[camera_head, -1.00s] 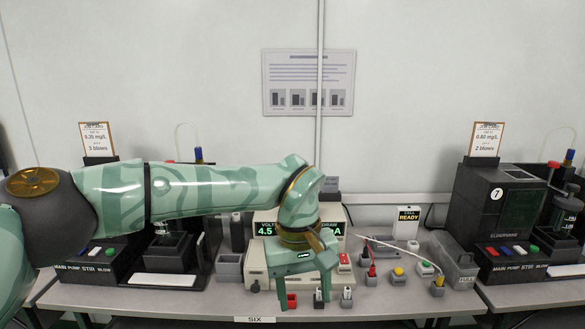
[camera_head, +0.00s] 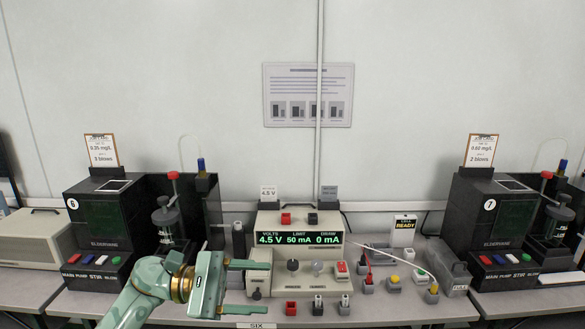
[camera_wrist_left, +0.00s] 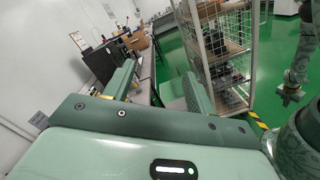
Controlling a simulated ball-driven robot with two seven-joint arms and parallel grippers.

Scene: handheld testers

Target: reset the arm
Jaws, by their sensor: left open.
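My left gripper (camera_head: 266,288) is low in front of the bench in the head view, left of centre. Its jaws point right and stand open, with nothing between them. They are in front of the lower left part of the power supply (camera_head: 263,222); I cannot tell whether they touch it. In the left wrist view the two green fingers (camera_wrist_left: 158,82) are spread apart and empty. A green arm end, apparently my right gripper (camera_wrist_left: 290,95), hangs at the right of that view, too small to tell its jaws.
Black tester 6 (camera_head: 100,222) stands left and black tester 7 (camera_head: 490,215) right. A wire-mesh shelf (camera_wrist_left: 215,50) stands on the green floor in the wrist view.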

